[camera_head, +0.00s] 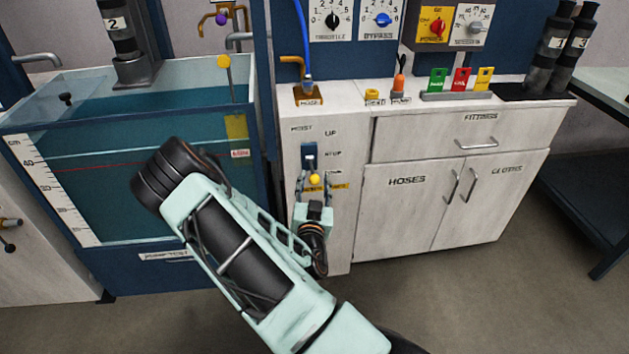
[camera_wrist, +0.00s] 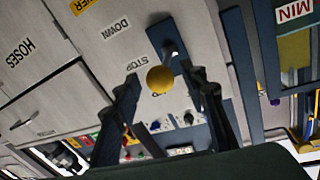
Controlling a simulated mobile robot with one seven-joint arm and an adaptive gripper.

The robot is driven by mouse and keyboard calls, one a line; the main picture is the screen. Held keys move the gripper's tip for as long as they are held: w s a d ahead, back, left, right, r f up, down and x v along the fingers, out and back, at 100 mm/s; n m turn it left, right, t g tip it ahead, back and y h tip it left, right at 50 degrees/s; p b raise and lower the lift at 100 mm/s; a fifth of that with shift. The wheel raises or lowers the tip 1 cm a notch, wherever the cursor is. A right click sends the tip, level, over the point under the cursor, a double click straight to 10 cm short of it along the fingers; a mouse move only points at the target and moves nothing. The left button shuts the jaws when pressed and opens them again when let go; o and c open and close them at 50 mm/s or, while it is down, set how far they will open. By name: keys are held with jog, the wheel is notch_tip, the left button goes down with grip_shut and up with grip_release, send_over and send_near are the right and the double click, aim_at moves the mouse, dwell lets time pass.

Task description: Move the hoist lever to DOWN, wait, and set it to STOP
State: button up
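The hoist lever has a yellow knob (camera_head: 314,179) on a short rod and stands out from a blue plate (camera_head: 309,153) on the white cabinet front. Beside the plate are the labels UP (camera_head: 330,133), STOP (camera_head: 333,153) and DOWN, which reads clearly in the wrist view (camera_wrist: 113,38). In that view the picture is turned over and the knob (camera_wrist: 160,79) appears near the STOP label (camera_wrist: 135,65). The lever's exact setting is hard to tell. My gripper (camera_head: 313,188) is open, its fingers (camera_wrist: 166,85) on either side of the knob with gaps visible.
A water tank (camera_head: 130,215) stands left of the hoist panel. Cabinet doors (camera_head: 405,205) with handles are to the right. A hose (camera_head: 304,45), small coloured parts and dials are above and on the counter (camera_head: 345,92). The floor in front is clear.

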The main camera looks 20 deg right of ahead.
jog(key=shift+w+d, duration=0.2)
jog(key=shift+w, duration=0.2)
jog(key=shift+c, duration=0.3)
grip_shut()
